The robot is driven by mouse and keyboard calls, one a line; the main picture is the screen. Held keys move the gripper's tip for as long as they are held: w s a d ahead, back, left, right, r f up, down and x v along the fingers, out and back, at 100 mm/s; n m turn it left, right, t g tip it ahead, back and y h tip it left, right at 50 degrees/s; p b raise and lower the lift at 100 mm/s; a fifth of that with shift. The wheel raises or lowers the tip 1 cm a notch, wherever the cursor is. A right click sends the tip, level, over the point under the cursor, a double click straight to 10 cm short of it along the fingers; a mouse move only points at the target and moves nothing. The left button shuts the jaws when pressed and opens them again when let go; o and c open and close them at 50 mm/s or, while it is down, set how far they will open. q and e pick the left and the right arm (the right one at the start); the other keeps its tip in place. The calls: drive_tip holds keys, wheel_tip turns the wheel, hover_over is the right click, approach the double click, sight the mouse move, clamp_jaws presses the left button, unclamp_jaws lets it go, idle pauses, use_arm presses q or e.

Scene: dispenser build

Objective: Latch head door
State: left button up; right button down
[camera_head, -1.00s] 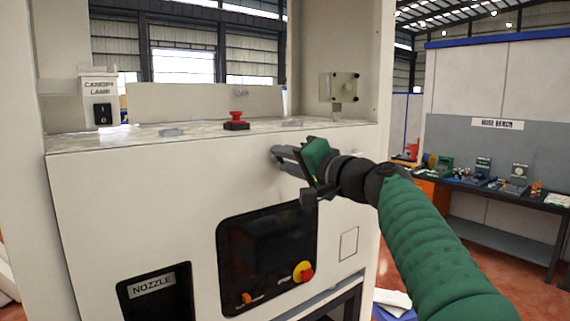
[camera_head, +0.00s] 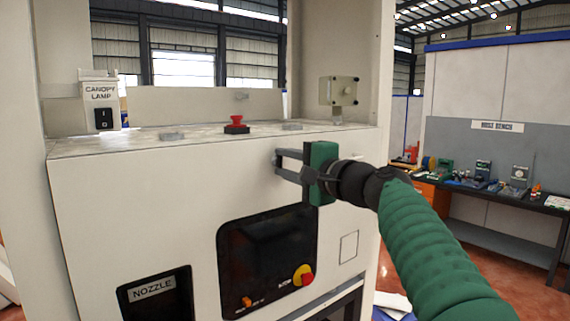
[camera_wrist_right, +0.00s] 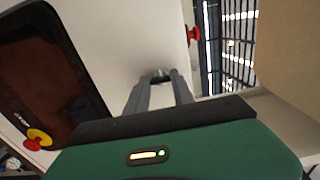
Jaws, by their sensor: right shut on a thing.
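The head door (camera_head: 120,205) is the white front panel of the dispenser, and it looks flush with the cabinet. My right gripper (camera_head: 279,162) reaches in from the right to its upper right part, with one finger above the other. In the right wrist view its fingers (camera_wrist_right: 158,80) close on a small dark round latch (camera_wrist_right: 160,73) on the white panel. The fingers hide most of the latch, so I cannot tell its angle. My left gripper is not in view.
A black screen panel (camera_head: 265,250) with a red and yellow stop button (camera_head: 304,275) lies below my right gripper. A hose bench (camera_head: 480,195) stands off to the right.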

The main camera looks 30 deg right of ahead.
drive_tip(key=shift+f, duration=0.2)
drive_tip(key=c, duration=1.3)
unclamp_jaws()
drive_tip(key=shift+o, duration=1.1)
drive_tip(key=shift+d, duration=0.1)
drive_tip(key=shift+w+d, duration=0.1)
drive_tip(key=s+d+b, duration=0.1)
drive_tip(key=s+b, duration=0.4)
drive_tip(key=s, duration=1.1)
drive_tip(key=shift+s+d+b, duration=0.25)
drive_tip(key=shift+s+b, duration=0.1)
